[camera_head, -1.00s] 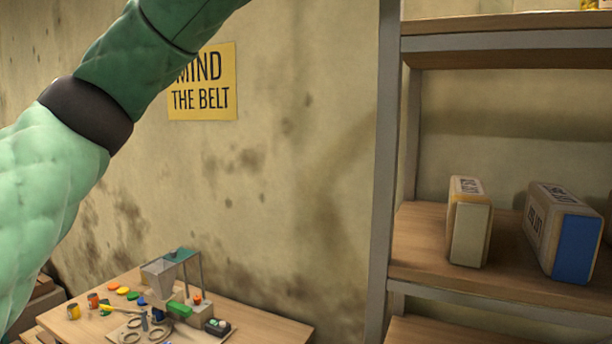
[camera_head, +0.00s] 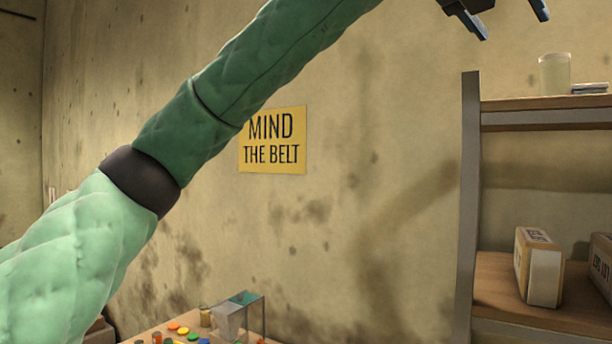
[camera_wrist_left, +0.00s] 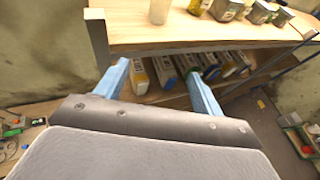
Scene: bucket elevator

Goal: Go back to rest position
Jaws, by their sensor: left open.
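My left arm, in a green quilted sleeve, crosses the head view from lower left to the top. My left gripper (camera_head: 515,28) is at the top right of that view, partly cut off by the upper edge. Its two fingers are apart with nothing between them. In the left wrist view the open blue fingers of the left gripper (camera_wrist_left: 158,69) point toward the shelf, with only background between them. My right gripper is in neither view.
A shelf unit (camera_head: 470,190) stands at the right, with a pale glass (camera_head: 554,74) on top and a boxy package (camera_head: 539,267) below. A table with a small machine (camera_head: 240,316) is at the bottom. A yellow sign (camera_head: 273,140) hangs on the wall.

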